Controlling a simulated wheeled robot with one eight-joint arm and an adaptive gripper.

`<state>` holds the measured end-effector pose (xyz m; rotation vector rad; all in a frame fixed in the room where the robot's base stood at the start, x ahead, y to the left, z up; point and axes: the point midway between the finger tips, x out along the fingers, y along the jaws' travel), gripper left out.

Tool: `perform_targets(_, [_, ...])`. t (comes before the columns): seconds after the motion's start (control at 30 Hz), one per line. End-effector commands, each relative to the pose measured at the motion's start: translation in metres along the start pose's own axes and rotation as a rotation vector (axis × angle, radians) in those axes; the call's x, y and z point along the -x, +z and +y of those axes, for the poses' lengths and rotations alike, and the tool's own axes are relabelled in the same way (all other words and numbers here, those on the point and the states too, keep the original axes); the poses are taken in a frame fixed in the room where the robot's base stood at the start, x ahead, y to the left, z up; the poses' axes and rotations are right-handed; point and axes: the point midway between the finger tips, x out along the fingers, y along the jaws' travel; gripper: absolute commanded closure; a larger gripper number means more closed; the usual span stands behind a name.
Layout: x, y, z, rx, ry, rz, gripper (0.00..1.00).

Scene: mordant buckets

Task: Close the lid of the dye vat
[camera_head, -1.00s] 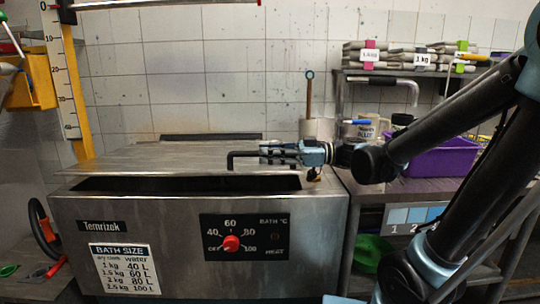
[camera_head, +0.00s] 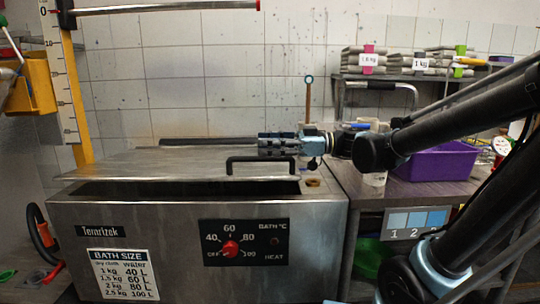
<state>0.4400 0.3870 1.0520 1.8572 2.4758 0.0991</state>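The dye vat (camera_head: 170,225) is a steel tank with a dial and a bath size label on its front. Its flat steel lid (camera_head: 150,164) lies nearly level over the top, with a dark gap (camera_head: 180,188) showing below its front edge. A black bar handle (camera_head: 262,160) stands near the lid's front right and is fully in sight. My gripper (camera_head: 262,146) reaches in from the right, pointing left, just above and behind the handle in the picture. Nothing shows in it. I see its fingers from the side, so their opening is unclear.
A purple bin (camera_head: 440,163) and a white cup (camera_head: 374,180) stand on the bench to the right. A shelf with stacked cloth bundles (camera_head: 415,65) is behind. A yellow post with a scale (camera_head: 68,90) rises at the vat's left. The lid's left half is clear above.

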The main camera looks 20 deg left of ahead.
Motion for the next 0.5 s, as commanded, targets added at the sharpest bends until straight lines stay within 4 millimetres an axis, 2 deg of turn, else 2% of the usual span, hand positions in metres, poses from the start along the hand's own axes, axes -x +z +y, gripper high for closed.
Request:
perform_targets(0.3, [0.0, -0.039, 0.004, 0.0, 0.001, 0.0, 0.65])
perform_targets(0.5, [0.001, -0.052, 0.005, 0.0, 0.001, 0.0, 0.65])
